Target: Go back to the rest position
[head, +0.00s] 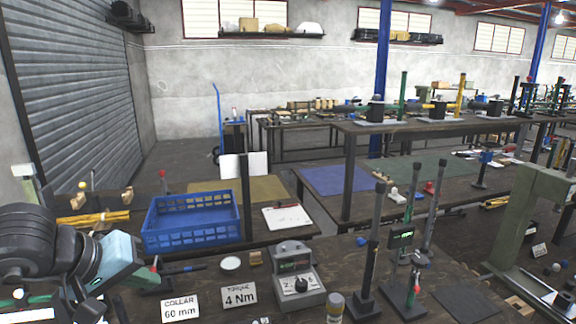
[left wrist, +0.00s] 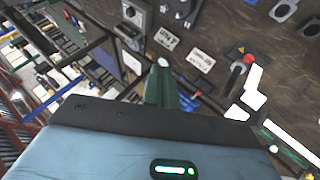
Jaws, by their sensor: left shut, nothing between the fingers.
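My left gripper (head: 146,279) comes in at the lower left of the head view, over the near workbench. It has a light blue body and green fingers. In the left wrist view the green fingers (left wrist: 162,86) are together, with nothing between them, and point over the dark bench top. My right gripper is in neither view.
The near bench holds a blue crate (head: 190,222), a grey torque device (head: 297,278), a "COLLAR 60 mm" card (head: 180,308), a "TORQUE 4 Nm" card (head: 238,295) and upright dark posts (head: 372,250). A grey-green press frame (head: 535,225) stands at right.

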